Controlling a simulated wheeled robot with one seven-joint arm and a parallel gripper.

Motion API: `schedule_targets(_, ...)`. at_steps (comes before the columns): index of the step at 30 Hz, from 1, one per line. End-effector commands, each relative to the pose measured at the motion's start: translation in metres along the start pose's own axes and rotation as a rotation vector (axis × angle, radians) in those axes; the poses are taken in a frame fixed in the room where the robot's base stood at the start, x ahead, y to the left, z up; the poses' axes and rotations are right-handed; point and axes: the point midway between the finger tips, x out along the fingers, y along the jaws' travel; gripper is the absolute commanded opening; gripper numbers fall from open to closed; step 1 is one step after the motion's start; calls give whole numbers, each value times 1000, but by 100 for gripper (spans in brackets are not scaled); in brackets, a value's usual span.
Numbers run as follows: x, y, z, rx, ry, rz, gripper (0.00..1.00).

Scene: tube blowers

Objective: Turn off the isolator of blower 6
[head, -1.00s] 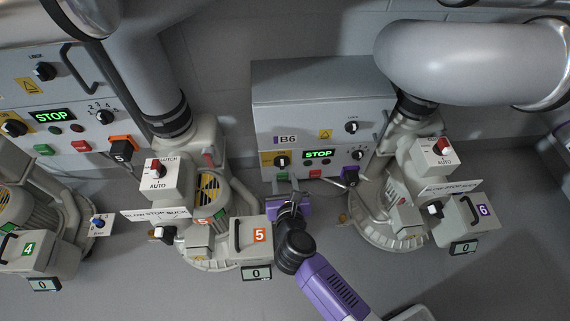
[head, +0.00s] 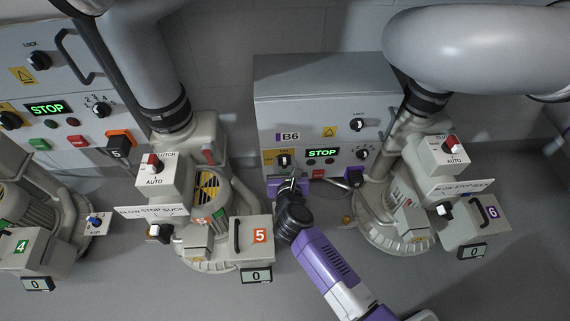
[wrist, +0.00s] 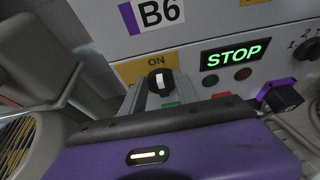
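The B6 control box (head: 330,95) stands on the back wall, with an "ON"-labelled yellow plate and a black isolator knob (head: 285,159) at its lower left. In the wrist view the knob (wrist: 158,84) has a white mark standing nearly upright, toward "ON". My gripper (head: 290,182) is just below the knob in the head view. In the wrist view the two grey fingers of my gripper (wrist: 160,98) stand apart, one on each side of the knob. I cannot tell whether they touch it. The fingertips are partly hidden by my gripper's body.
The box's display (head: 321,153) reads STOP in green. A purple plug (head: 354,177) and a selector knob (head: 362,155) sit at its right. Blower 6 (head: 400,205) stands to the right of my arm, blower 5 (head: 208,230) to the left. Grey floor shows between them.

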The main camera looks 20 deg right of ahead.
Motion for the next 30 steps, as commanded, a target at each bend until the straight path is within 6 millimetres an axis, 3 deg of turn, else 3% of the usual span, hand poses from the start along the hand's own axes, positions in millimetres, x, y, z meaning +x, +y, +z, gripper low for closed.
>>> schedule_targets(1, 0, 0, 0, 0, 0, 0, 34)
schedule_targets(6, 0, 0, 0, 0, 0, 0, 1)
schedule_targets(20, -1, 2, 1, -44, -1, -17, 0)
schedule_targets(30, -1, 12, 0, -263, 0, -104, 0)
